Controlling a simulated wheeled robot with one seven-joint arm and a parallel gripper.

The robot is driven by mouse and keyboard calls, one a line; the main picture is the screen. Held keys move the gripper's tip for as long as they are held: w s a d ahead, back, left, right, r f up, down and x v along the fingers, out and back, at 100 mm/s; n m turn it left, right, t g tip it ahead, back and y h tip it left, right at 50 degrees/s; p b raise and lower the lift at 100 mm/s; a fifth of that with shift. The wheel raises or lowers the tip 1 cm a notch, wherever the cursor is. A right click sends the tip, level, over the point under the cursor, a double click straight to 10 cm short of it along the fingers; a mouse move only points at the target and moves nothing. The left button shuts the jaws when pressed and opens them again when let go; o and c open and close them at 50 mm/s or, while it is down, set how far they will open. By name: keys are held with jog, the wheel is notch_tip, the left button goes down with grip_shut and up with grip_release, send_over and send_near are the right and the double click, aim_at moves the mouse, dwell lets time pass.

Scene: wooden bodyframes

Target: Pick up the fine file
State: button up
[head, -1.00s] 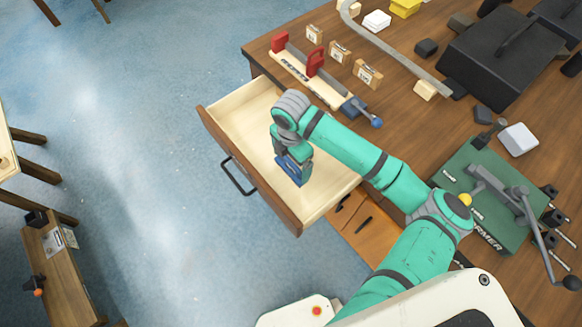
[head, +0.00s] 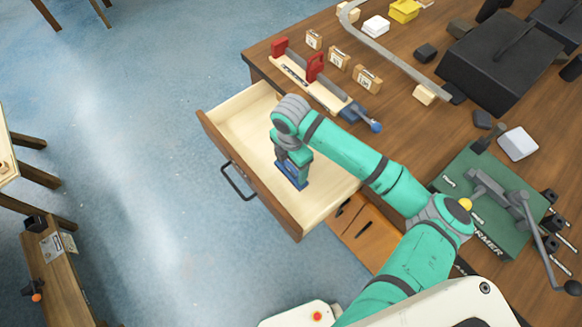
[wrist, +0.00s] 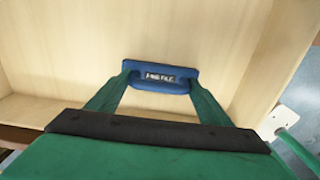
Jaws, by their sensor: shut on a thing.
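The fine file (wrist: 160,76) is a blue block with a dark label reading "FINE FILE" in the wrist view. My gripper (wrist: 158,84) is shut on it, with one green finger at each end of the block. In the head view the blue file (head: 291,174) shows under my gripper (head: 292,166), inside the open drawer (head: 245,125). The lower part of the file is hidden, and I cannot tell whether it touches the drawer floor.
The drawer's pale walls surround my gripper, with its front panel (head: 248,180) at the left. Above it the wooden table (head: 440,115) carries a wooden holder with red blocks (head: 313,82), a green machine base (head: 485,200) and dark boxes (head: 505,65). Blue floor (head: 130,120) lies open at left.

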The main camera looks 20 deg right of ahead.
notch_tip(320, 180, up, 2)
jog(key=shift+w+r, duration=0.1)
jog(key=shift+r, duration=0.15)
jog(key=s+a+r, duration=0.1)
jog(key=s+r, duration=0.8)
jog(key=s, duration=0.5)
jog(key=shift+a+r, duration=0.15)
jog(key=shift+r, duration=0.2)
jog(key=shift+s, duration=0.1)
jog(key=shift+o, duration=1.3)
jog(key=shift+c, duration=0.4)
